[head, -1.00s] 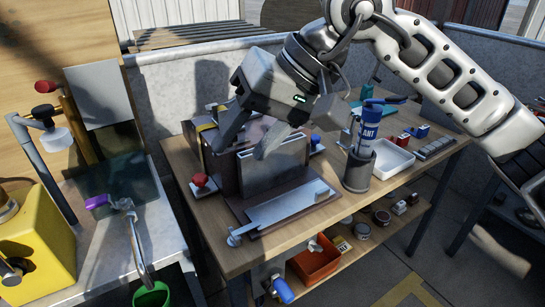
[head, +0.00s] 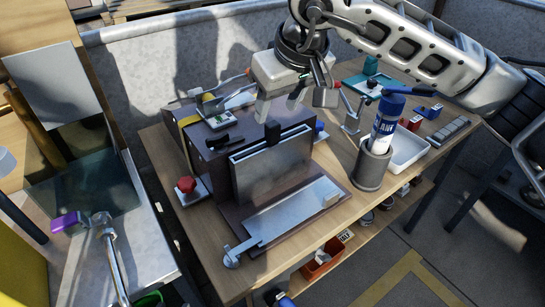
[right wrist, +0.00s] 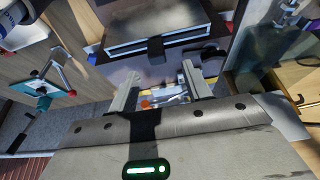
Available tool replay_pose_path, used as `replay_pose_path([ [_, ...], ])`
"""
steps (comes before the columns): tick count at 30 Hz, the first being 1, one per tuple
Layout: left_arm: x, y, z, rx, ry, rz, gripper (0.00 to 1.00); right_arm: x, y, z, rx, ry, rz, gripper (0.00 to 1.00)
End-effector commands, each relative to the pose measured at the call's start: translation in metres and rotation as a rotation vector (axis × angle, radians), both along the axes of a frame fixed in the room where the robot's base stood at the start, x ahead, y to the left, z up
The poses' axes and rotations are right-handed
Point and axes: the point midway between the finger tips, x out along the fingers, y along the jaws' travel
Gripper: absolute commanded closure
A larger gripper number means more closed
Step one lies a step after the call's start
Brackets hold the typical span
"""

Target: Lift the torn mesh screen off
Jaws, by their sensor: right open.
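A grey, upright screen panel (head: 270,168) stands in the front of a dark brown box (head: 208,160) on the wooden bench. A black tab (head: 272,132) sticks up at the middle of its top edge. I cannot make out a tear in it. The panel and tab also show in the right wrist view, the tab (right wrist: 155,48) at the top middle. My right gripper (head: 280,106) is open and empty, just above and behind the tab, apart from it. Its two fingers (right wrist: 157,88) show spread in the right wrist view. My left gripper is not in view.
A flat metal plate (head: 292,210) lies in front of the panel. A red knob (head: 187,185) is left of the box. A blue spray can (head: 388,120) stands in a grey holder (head: 371,168) to the right, beside a white tray (head: 408,150). A wall runs behind.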

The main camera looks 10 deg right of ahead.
Motion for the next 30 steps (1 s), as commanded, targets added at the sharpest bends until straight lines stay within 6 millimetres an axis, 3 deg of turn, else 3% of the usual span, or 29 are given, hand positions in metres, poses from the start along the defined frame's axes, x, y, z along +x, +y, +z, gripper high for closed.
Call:
replay_pose_path([
  [7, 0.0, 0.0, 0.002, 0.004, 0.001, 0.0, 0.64, 0.005, 0.001, -0.018, 0.0, 0.004, -0.001, 0.51],
  [15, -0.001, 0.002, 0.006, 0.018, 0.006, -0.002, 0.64, 0.014, 0.002, -0.054, 0.0, 0.003, -0.001, 0.51],
  [24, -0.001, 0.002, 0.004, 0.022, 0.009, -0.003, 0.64, 0.017, 0.003, -0.061, 0.0, 0.0, -0.001, 0.51],
  [25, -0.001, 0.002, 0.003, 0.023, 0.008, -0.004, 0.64, 0.017, 0.003, -0.061, 0.0, 0.0, -0.001, 0.54],
  [30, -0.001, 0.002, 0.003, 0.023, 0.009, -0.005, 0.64, 0.017, 0.003, -0.061, 0.0, 0.0, -0.001, 1.0],
])
